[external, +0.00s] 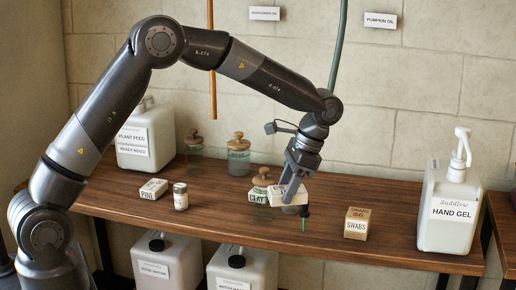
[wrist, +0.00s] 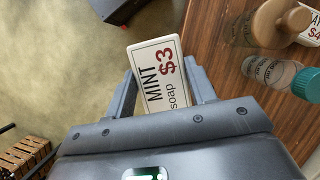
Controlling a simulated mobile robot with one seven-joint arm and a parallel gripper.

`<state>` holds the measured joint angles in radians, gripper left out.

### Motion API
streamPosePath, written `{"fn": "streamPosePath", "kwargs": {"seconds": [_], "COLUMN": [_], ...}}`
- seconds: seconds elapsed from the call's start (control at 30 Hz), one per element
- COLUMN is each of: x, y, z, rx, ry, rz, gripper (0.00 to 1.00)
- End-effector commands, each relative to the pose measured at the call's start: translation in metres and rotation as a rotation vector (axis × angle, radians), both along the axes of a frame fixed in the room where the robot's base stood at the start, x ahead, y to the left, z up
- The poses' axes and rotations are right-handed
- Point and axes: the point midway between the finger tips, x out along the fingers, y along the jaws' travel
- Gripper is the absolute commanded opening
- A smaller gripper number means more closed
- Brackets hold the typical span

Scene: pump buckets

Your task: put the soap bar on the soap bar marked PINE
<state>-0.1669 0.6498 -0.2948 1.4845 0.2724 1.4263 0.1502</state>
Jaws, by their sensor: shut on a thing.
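My gripper (external: 289,188) is above the wooden shelf, right of its middle. It is shut on a white soap bar (external: 276,196). In the wrist view the bar (wrist: 155,70) sits between the two fingers and reads MINT, $3, soap. The soap bar marked PINE (external: 153,189) lies on the shelf to the left, well apart from my gripper. It is white with its dark lettering facing the front. The PINE bar does not show in the wrist view.
A small lidded jar (external: 181,197) stands just right of the PINE bar. A SWABS box (external: 356,224) and HAND GEL bottle (external: 448,210) stand right; a PLANT FEED jug (external: 146,138) stands behind.

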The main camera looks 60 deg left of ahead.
Motion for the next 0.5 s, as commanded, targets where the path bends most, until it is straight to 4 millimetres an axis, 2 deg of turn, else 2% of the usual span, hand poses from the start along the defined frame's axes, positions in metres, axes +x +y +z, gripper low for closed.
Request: {"fn": "streamPosePath", "kwargs": {"seconds": [0.13,0.37,0.5], "x": [-0.006,-0.017,-0.029], "y": [-0.005,0.037,0.072], "z": [-0.003,0.002,0.007], "rx": [-0.001,0.002,0.002], "ry": [-0.001,-0.002,-0.003], "rz": [0.054,-0.002,-0.048], "gripper": [0.24,0.24,0.24]}}
